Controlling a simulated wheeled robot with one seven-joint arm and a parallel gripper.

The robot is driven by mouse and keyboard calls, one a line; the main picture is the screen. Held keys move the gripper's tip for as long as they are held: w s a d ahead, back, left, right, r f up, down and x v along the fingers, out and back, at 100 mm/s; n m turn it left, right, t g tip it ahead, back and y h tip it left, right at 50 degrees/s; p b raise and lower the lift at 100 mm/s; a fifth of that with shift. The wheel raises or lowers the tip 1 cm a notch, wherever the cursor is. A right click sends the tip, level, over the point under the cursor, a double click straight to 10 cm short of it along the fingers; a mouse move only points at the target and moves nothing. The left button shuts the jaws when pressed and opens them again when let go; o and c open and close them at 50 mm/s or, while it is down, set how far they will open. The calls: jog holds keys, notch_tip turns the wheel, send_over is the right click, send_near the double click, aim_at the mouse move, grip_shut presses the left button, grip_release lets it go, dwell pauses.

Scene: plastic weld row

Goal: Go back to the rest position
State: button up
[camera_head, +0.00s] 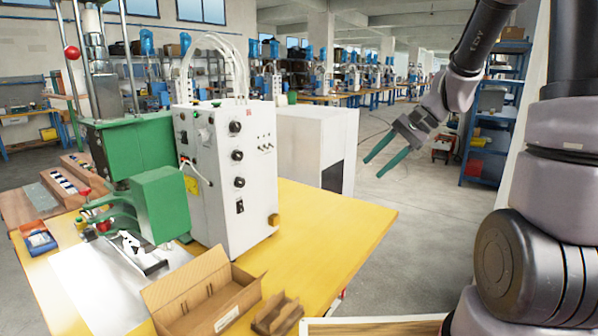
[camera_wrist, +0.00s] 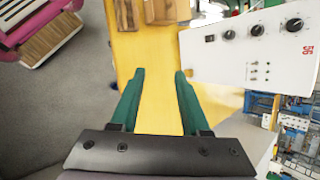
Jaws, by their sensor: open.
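My gripper (camera_head: 378,163) is in the right half of the head view, raised in the air beyond the right edge of the yellow table (camera_head: 335,232). Its two green fingers are apart, with nothing between them. In the wrist view my gripper (camera_wrist: 158,75) also shows open and empty, with the yellow table (camera_wrist: 150,105) below and beyond its fingers. My arm comes down from the upper right of the head view.
On the table stand a white control box (camera_head: 228,170) with black knobs, a green welding machine (camera_head: 160,200), an open cardboard box (camera_head: 205,298) and a small brown holder (camera_head: 278,314). A white cabinet (camera_head: 300,150) stands behind. A blue shelf (camera_head: 495,110) is at the right.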

jog(key=s+d+r+n+t+h, duration=0.2)
jog(key=s+r+t+h, duration=0.1)
jog(key=s+r, duration=0.4)
jog(key=s+d+r+n+t+h, duration=0.2)
jog(key=s+d+r+t+h, duration=0.1)
jog(key=s+r, duration=0.4)
jog(key=shift+s+d+r, duration=0.25)
jog(key=shift+s+d, duration=0.1)
jog(key=shift+s, duration=0.1)
